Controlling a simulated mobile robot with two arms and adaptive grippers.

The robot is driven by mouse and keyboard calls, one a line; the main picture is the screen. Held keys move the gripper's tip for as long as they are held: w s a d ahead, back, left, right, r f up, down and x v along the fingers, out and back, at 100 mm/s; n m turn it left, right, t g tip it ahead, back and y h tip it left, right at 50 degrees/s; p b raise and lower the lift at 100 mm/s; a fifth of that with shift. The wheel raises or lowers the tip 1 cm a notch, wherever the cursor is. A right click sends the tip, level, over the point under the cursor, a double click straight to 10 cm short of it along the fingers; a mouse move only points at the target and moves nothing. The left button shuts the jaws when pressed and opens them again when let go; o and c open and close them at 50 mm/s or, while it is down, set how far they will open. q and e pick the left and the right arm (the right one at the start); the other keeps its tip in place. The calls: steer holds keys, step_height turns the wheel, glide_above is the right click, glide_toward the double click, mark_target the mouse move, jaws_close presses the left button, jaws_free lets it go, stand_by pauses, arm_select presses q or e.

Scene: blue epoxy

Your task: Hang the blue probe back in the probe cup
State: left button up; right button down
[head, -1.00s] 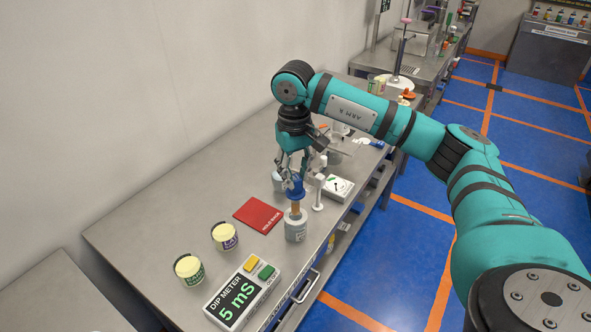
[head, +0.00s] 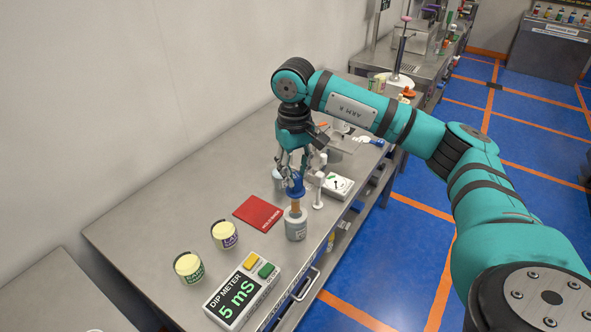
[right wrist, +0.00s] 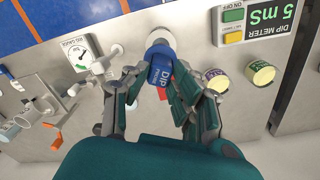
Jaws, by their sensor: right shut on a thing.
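The blue probe (head: 295,187) has a blue head and a copper-coloured stem. It stands roughly upright over a pale grey labelled cup (head: 296,229). The lower end of the stem meets the cup's mouth; how deep it goes is hidden. My right gripper (head: 291,181) comes from above and is shut on the blue head. In the right wrist view, the probe's head (right wrist: 160,70) reads "DIP" and lies between the fingers, with the cup's round pale top (right wrist: 161,39) just beyond it. My left gripper is not in view.
A white post (head: 318,192) and a dial gauge (head: 339,186) stand close to the right. A red booklet (head: 258,214), two yellow-topped jars (head: 225,235) (head: 188,268) and a dip meter (head: 241,293) reading 5 mS are nearer. The bench's left part is bare.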

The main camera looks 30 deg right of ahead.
mark_target(296, 195)
steer(key=shift+f+b, duration=3.15)
steer(key=shift+f, duration=0.85)
steer(key=c, duration=1)
jaws_free()
steer(key=shift+r, duration=0.1)
steer(key=shift+r+p, duration=1.65)
steer(key=shift+r, duration=0.85)
step_height(296, 195, up, 12)
